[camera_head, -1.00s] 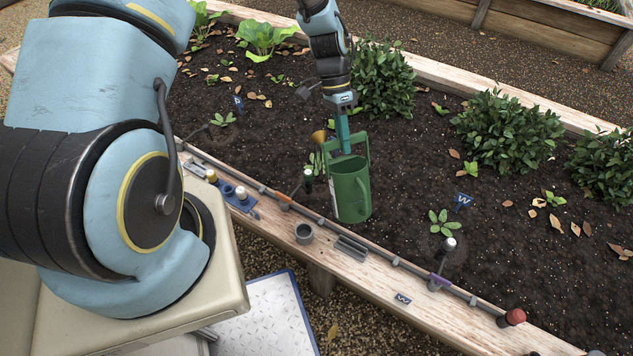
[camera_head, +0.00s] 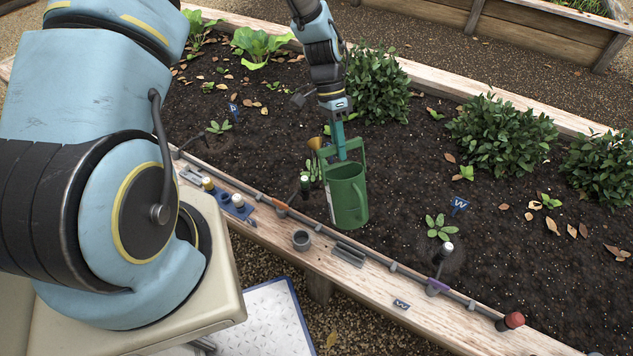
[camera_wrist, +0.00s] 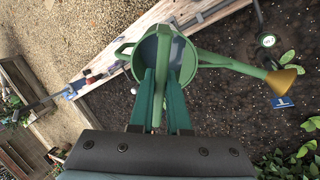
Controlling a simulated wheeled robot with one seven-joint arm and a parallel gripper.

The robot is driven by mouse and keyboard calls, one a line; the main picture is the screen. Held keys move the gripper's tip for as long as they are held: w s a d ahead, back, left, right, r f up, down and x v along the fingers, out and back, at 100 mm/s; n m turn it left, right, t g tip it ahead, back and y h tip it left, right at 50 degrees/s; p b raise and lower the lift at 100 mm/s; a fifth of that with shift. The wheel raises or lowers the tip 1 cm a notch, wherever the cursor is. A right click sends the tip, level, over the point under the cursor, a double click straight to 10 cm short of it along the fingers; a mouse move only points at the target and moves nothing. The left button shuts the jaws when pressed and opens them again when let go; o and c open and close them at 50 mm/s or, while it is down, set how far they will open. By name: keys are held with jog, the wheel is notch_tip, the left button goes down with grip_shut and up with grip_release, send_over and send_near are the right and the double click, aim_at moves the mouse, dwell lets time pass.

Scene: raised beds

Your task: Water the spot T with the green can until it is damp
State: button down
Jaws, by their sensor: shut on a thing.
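My gripper (camera_head: 341,148) is shut on the top handle of the green can (camera_head: 346,196) and holds it roughly upright at the bed's near edge. In the wrist view the gripper (camera_wrist: 160,95) is over the can (camera_wrist: 193,60). Its spout runs right to a brass rose (camera_wrist: 284,81) over dark soil. The rose (camera_head: 315,143) shows behind the can in the head view. A small blue sign (camera_wrist: 282,103) is by the rose; I cannot read its letter. No T is legible and I see no water flowing.
A sign marked W (camera_head: 459,204) and a seedling (camera_head: 439,228) stand to the right. Another blue sign (camera_head: 233,109) stands to the left. A pipe with fittings (camera_head: 394,266) runs along the near plank. Leafy bushes (camera_head: 377,88) grow behind.

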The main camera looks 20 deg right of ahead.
jog(key=shift+w, duration=0.1)
jog(key=shift+w+f+g+b, duration=0.3)
jog(key=shift+w+g, duration=0.3)
jog(key=shift+w, duration=0.1)
dwell(0.8)
jog(key=shift+r, duration=0.1)
